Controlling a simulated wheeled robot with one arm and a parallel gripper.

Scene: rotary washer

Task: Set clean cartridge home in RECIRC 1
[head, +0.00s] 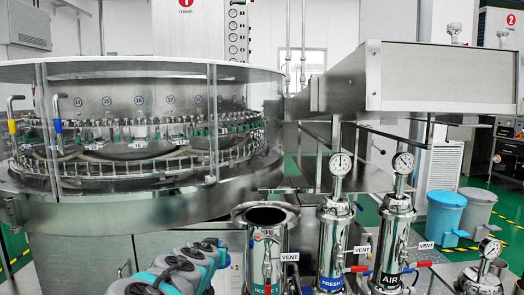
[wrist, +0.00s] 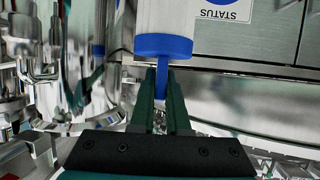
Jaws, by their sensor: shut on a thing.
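In the wrist view my gripper (wrist: 162,78) is shut on the narrow blue tab of the cartridge. The cartridge has a blue end cap (wrist: 163,46) and a white body (wrist: 163,15) that runs out of the top of the picture. Its far end is out of view. In the head view the RECIRC housing (head: 266,250) is a steel cylinder with an open, dark top, a red handle and a teal label; its label is partly cut off and hard to read. The gripper and cartridge do not show in the head view.
The FRESH housing (head: 335,240) and AIR housing (head: 395,235) stand to the right, topped with gauges. A round washer (head: 140,150) with a clear guard fills the left. A steel box (head: 440,80) overhangs at upper right. Teal and grey bins (head: 445,212) stand behind.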

